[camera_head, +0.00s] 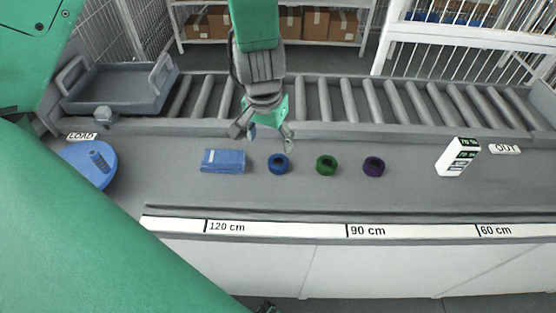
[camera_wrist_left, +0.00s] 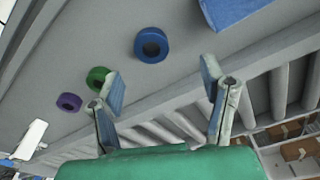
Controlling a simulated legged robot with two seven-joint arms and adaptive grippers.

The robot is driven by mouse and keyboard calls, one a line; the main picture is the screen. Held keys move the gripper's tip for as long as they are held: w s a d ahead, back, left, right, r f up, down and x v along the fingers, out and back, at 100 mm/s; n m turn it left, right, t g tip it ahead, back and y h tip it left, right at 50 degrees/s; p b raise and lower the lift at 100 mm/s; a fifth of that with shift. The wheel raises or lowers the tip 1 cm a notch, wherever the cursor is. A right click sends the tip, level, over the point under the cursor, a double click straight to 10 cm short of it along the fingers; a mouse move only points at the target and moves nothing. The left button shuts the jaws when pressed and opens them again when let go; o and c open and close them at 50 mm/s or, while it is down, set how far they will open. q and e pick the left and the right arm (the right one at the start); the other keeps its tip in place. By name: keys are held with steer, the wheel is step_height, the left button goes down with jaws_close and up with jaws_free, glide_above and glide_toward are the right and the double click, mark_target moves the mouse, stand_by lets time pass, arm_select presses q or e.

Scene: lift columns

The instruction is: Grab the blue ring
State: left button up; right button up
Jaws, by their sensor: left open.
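The blue ring (camera_head: 279,164) lies flat on the grey counter, between a blue box and a green ring (camera_head: 326,165). It also shows in the left wrist view (camera_wrist_left: 152,45), beyond the fingertips and apart from them. My left gripper (camera_head: 263,138) is open and empty, above the counter, slightly behind and left of the blue ring. In the left wrist view its two fingers (camera_wrist_left: 160,82) are spread wide with nothing between them. My right gripper is not seen; a dark part at the bottom edge of the head view is too little to identify.
The blue box (camera_head: 223,161) lies left of the ring. A purple ring (camera_head: 373,166) and a white box (camera_head: 458,157) stand to the right. A blue round base (camera_head: 88,166) is at far left. A roller conveyor (camera_head: 350,104) with a grey tray (camera_head: 118,92) runs behind.

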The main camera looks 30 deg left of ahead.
mark_target(280, 161)
arm_select(q)
steer(key=f, duration=0.1)
steer(key=w+f, duration=0.1)
steer(key=f, duration=0.1)
steer(key=shift+w+d+f, duration=0.1)
steer(key=shift+d+f, duration=0.05)
steer(key=shift+f, duration=0.05)
steer(key=shift+w+d+f, duration=0.1)
steer(key=shift+d+f, duration=0.1)
steer(key=shift+f, duration=0.05)
steer(key=shift+d+f, duration=0.35)
steer(key=shift+f, duration=0.05)
steer(key=f, duration=0.3)
steer(key=shift+w+f+b, duration=0.2)
steer(key=shift+f+b, duration=0.1)
steer(key=shift+f, duration=0.1)
steer(key=shift+w+a+f, duration=0.1)
steer(key=shift+a+f, duration=0.05)
steer(key=shift+f, duration=0.1)
steer(key=shift+a, duration=0.2)
steer(key=shift+d, duration=0.15)
steer(key=c, duration=0.9)
steer(key=shift+d, duration=0.15)
steer(key=c, duration=0.4)
steer(key=shift+d+r, duration=0.15)
steer(key=shift+d, duration=0.05)
